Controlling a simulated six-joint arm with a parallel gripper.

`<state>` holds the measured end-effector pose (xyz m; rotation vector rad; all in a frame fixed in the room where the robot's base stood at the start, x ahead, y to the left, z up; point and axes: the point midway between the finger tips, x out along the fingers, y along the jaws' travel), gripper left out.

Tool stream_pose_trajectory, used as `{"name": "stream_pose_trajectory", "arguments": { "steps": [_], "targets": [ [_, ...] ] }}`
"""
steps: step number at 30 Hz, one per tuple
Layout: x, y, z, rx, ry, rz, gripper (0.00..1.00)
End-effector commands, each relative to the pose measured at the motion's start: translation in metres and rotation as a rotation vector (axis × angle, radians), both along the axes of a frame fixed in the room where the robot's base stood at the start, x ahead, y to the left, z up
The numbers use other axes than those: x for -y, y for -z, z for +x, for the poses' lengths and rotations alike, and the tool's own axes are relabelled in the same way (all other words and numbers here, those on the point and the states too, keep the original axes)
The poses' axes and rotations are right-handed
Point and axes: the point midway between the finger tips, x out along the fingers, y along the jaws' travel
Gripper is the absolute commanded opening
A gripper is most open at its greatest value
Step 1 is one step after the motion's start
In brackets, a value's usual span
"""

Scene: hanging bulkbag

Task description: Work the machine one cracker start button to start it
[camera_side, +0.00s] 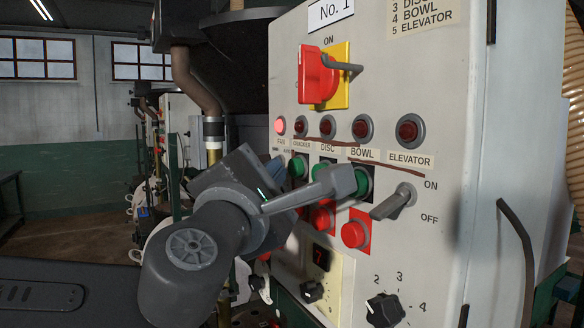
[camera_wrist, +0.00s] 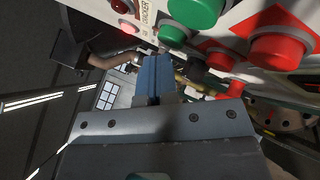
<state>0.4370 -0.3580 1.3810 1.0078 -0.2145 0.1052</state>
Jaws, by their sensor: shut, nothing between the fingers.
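The control panel carries a row of green start buttons under labels. The green button (camera_side: 298,167) under the "CRACKER" label is partly covered by my gripper in the side view. In the wrist view, the larger green button (camera_wrist: 196,8) near the top edge appears to be the cracker one. The cracker lamp (camera_side: 300,130) is dark. My gripper (camera_side: 275,167) is shut and empty, its blue fingertips just left of the cracker button. In the wrist view the fingertips (camera_wrist: 154,66) lie below the green buttons. I cannot tell whether they touch the panel.
The fan lamp (camera_side: 279,125) is lit; the other lamps are dark. A smaller green button (camera_wrist: 172,35), red buttons (camera_side: 355,235), a red rotary switch (camera_side: 318,75) and the elevator lever (camera_side: 393,202) stick out nearby. Open floor (camera_side: 60,245) lies at left.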

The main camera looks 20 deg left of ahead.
Motion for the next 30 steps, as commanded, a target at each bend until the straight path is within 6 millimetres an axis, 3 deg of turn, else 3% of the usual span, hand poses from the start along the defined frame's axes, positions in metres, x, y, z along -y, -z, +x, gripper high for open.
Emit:
{"name": "stream_pose_trajectory", "arguments": {
  "steps": [30],
  "targets": [
    [0.0059, 0.0002, 0.0059, -0.001, 0.001, 0.000, 0.00]
  ]
}}
